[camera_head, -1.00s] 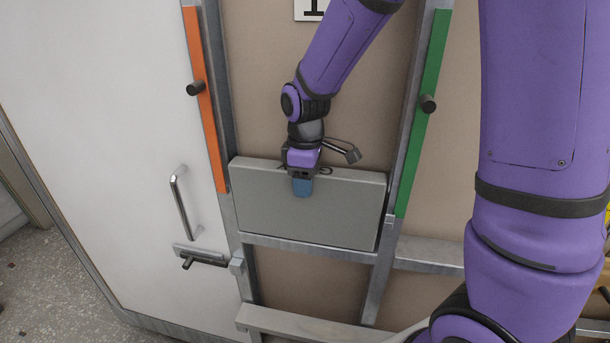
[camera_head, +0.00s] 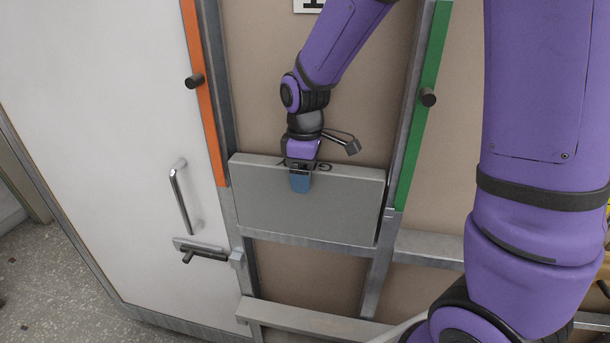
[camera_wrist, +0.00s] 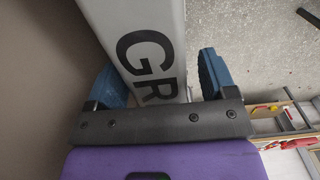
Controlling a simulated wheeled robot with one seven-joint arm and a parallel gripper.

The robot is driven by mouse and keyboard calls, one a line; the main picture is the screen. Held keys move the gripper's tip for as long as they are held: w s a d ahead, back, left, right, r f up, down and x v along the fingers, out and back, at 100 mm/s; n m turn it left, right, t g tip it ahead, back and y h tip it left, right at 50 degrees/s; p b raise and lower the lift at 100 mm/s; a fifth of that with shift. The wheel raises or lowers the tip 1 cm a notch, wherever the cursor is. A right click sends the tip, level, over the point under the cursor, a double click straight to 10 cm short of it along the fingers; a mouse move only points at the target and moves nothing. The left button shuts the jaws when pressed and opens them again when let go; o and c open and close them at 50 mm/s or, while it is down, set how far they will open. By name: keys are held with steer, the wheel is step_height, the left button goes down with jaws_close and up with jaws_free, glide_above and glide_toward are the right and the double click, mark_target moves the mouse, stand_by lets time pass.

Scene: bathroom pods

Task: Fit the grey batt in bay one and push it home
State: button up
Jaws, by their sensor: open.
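The grey batt (camera_head: 330,207) stands on its long edge in the bay under the number plate, between two metal studs, above a metal cross rail. Its front face looks flat, and its top edge carries dark lettering. My gripper (camera_head: 300,180) points down over the batt's top edge, left of its middle, with a blue finger in front of the face. In the wrist view my gripper (camera_wrist: 168,80) is open, with one blue finger on each side of the lettered edge of the batt (camera_wrist: 135,28). A gap shows between the batt and each finger.
An orange strip (camera_head: 204,90) with a dark knob marks the left stud, and a green strip (camera_head: 425,110) with a knob marks the right one. A white door (camera_head: 110,130) with a handle (camera_head: 180,195) and latch (camera_head: 200,252) is at left. A lower rail (camera_head: 310,323) crosses below.

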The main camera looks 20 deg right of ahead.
step_height(320, 180, up, 10)
steer(key=shift+f, duration=0.1)
steer(key=shift+s, duration=0.1)
